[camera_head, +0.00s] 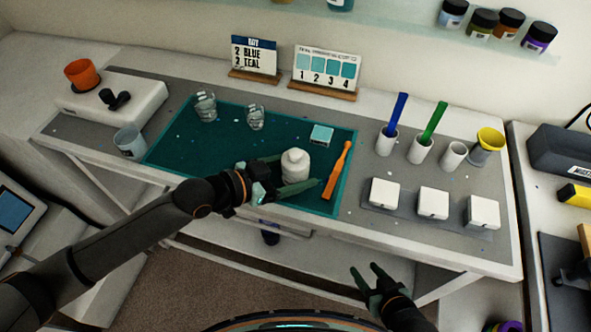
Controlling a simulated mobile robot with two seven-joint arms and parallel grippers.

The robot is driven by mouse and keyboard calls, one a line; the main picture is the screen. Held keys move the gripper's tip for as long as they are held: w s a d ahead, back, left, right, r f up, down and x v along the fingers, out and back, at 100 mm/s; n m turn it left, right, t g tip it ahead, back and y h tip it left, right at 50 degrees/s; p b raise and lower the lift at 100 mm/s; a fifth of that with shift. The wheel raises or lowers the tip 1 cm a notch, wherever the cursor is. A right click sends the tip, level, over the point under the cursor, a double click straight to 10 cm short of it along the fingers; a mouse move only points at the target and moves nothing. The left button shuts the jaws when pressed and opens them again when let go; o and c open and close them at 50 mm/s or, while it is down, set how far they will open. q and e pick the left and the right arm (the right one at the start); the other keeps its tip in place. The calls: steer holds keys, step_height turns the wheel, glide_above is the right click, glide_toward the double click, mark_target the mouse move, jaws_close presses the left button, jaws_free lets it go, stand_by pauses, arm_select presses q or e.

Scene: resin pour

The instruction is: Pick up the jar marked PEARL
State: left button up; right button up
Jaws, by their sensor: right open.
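A white jar with a white lid (295,166) stands upright near the front of the teal mat (190,150). I cannot read any marking on it, so I cannot confirm that it is PEARL. My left gripper (288,174) is at the jar, reaching in from the left. One finger is behind the jar and the other runs along its front side. I cannot tell whether the fingers touch it. My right gripper (366,276) is open and empty, in front of the table's front edge.
An orange stick tool (338,170) lies right of the jar, with a small teal-topped box (321,135) behind. Clear cups (205,106) stand further back. White boxes (433,203) and holders with a blue stick (397,110) and green stick (434,122) are right.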

arm_select(q)
steer(key=c, duration=1.2)
steer(key=shift+r, duration=0.1)
jaws_close()
